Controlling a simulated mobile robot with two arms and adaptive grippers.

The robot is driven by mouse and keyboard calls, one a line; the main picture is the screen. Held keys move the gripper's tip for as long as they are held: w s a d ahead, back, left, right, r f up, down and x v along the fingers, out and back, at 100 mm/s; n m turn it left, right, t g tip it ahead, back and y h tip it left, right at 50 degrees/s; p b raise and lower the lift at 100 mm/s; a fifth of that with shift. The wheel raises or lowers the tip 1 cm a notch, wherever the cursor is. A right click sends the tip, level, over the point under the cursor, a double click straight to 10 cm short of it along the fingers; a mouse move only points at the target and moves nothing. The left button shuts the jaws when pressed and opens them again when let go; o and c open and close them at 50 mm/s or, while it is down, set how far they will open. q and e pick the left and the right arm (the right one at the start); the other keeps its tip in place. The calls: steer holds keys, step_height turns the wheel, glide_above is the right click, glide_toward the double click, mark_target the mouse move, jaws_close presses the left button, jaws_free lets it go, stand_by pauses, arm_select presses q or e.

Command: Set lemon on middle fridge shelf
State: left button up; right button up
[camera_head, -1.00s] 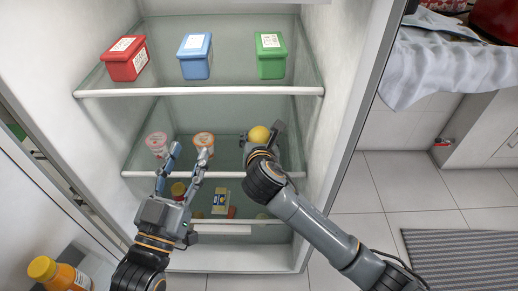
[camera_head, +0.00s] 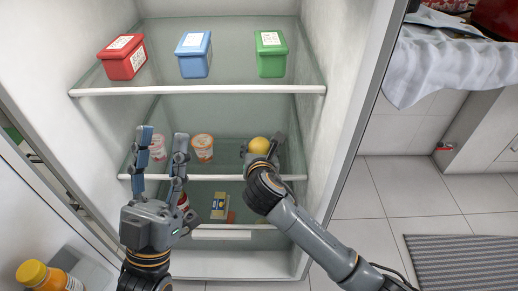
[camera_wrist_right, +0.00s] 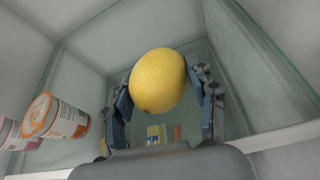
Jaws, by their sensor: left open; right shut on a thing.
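A yellow lemon (camera_head: 259,145) is held in my right gripper (camera_head: 262,150), over the right part of the middle fridge shelf (camera_head: 225,177). In the right wrist view the lemon (camera_wrist_right: 157,81) sits between the two fingers of the right gripper (camera_wrist_right: 165,85). I cannot tell whether the lemon touches the shelf glass. My left gripper (camera_head: 161,152) is open and empty, fingers pointing up, in front of the shelf's left part. It partly hides a pink-lidded cup there.
Two cups, one pink-lidded (camera_head: 158,148) and one orange-lidded (camera_head: 203,148), stand on the middle shelf's left. Red (camera_head: 122,60), blue (camera_head: 194,56) and green (camera_head: 270,55) boxes stand on the shelf above. A yellow box (camera_head: 219,206) is below.

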steer(key=o, duration=1.2)
steer(key=shift+o, duration=0.2)
steer(key=shift+r, duration=0.1)
steer(key=shift+s+r, duration=0.15)
steer(key=shift+s, duration=0.1)
steer(key=p+v, duration=0.2)
steer(key=v, duration=0.3)
steer(key=shift+s+r, duration=0.15)
arm_select(q)
steer(key=w+a+f+g+y+p, duration=0.1)
steer(key=w+f+g+y, duration=0.3)
steer(key=f+g, duration=0.8)
steer(key=shift+w+f+p, duration=0.6)
steer(key=shift+f+p, duration=0.15)
steer(key=shift+f, duration=2.1)
arm_select(e)
steer(key=v, duration=0.6)
arm_select(q)
steer(key=shift+a, duration=0.1)
